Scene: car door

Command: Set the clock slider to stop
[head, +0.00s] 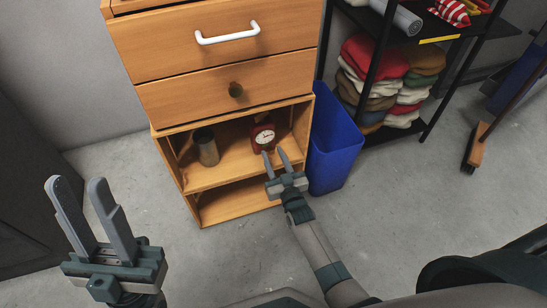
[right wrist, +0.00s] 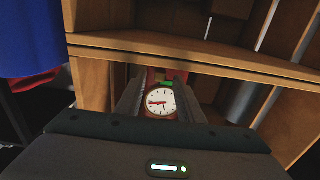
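The red clock (head: 263,136) with a white dial stands in the open shelf of the wooden cabinet, right of a grey cylinder. In the right wrist view the clock (right wrist: 160,98) shows its dial between my fingers, with a small green part above the dial. I cannot make out the slider's setting. My right gripper (head: 276,157) is open, with its fingertips pointing at the clock from just in front. I cannot tell whether the fingers touch it. My left gripper (head: 85,205) is open and empty, away from the cabinet at the lower left.
The wooden cabinet (head: 225,87) has drawers above the open shelf. The cylinder (head: 206,147) stands at the shelf's left. A blue bin (head: 335,150) stands close at the cabinet's right. A black rack (head: 372,60) with folded cloths is behind it. The floor at front is clear.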

